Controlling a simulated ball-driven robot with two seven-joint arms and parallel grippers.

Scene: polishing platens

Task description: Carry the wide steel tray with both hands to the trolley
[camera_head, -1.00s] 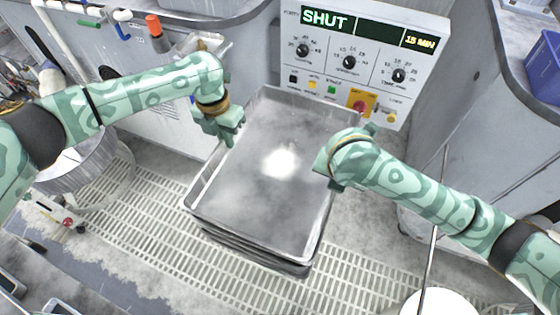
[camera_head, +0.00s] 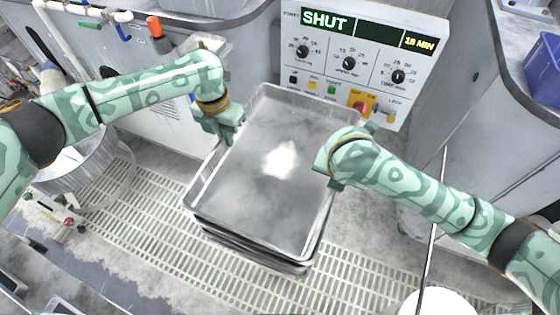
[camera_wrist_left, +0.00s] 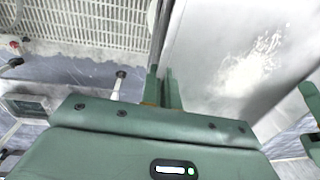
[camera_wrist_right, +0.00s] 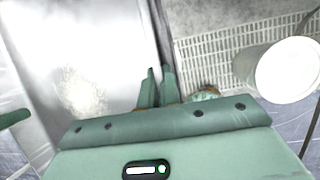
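The wide steel tray (camera_head: 262,205) is a shallow grey pan with a bright glare patch, lying over a stack of similar trays (camera_head: 250,252) in the middle of the head view. My left gripper (camera_head: 226,133) is at its left rim; in the left wrist view the fingers (camera_wrist_left: 163,90) are close together with the rim between them. My right gripper is at the right rim, mostly hidden behind its own wrist in the head view; in the right wrist view its fingers (camera_wrist_right: 159,88) close on the rim. I cannot make out a trolley.
A control panel (camera_head: 362,62) reading SHUT stands just behind the tray. A blue bin (camera_head: 543,70) sits on a counter at the right. A metal drum (camera_head: 77,163) stands at the left, and a white round object (camera_head: 440,302) at the bottom right. Slotted floor grating lies around the stack.

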